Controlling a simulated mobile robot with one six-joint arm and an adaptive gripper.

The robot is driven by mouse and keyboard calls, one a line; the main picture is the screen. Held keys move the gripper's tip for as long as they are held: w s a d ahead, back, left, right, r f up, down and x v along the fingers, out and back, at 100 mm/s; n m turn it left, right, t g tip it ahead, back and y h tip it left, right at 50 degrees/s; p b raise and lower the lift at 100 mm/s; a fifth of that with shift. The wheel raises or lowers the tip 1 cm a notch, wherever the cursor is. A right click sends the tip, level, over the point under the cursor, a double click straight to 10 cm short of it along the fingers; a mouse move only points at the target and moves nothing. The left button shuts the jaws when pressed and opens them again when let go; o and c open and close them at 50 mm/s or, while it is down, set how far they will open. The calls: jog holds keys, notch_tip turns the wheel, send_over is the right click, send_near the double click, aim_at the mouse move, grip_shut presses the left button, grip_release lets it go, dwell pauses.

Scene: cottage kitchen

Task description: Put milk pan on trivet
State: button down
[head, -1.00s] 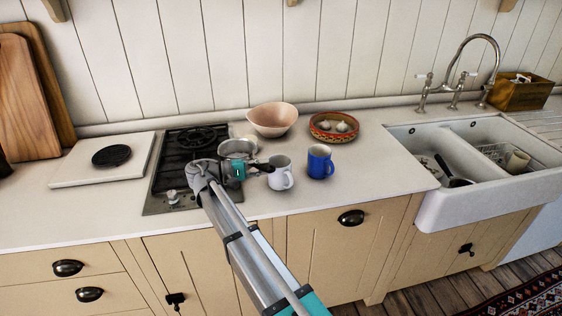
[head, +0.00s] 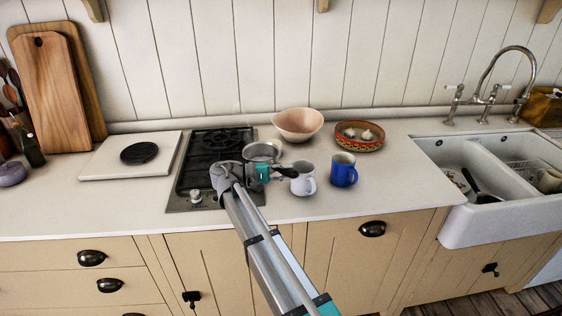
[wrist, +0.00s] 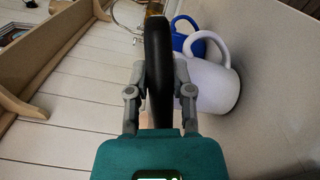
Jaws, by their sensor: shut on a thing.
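The milk pan (head: 262,151) is a small grey metal pan near the right edge of the hob. My gripper (head: 274,171) is shut on its black handle (head: 288,172), which points right toward the mugs. The wrist view shows the handle (wrist: 158,75) upright between both fingers; the pan body is not seen there. My arm and gripper hide the pan's lower part, so I cannot tell whether it touches the surface. The trivet (head: 139,153) is a black round disc on a white board, left of the hob, with nothing on it.
A white mug (head: 303,181) and a blue mug (head: 343,172) stand close to the right of the handle. A pink bowl (head: 298,125) and a patterned dish (head: 360,136) are behind. The hob (head: 190,180) lies between pan and trivet. Cutting boards (head: 58,90) lean at the back left.

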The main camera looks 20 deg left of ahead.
jog(key=shift+r, duration=0.15)
notch_tip(320, 180, up, 24)
jog(key=p, duration=2.4)
jog(key=shift+s, duration=0.2)
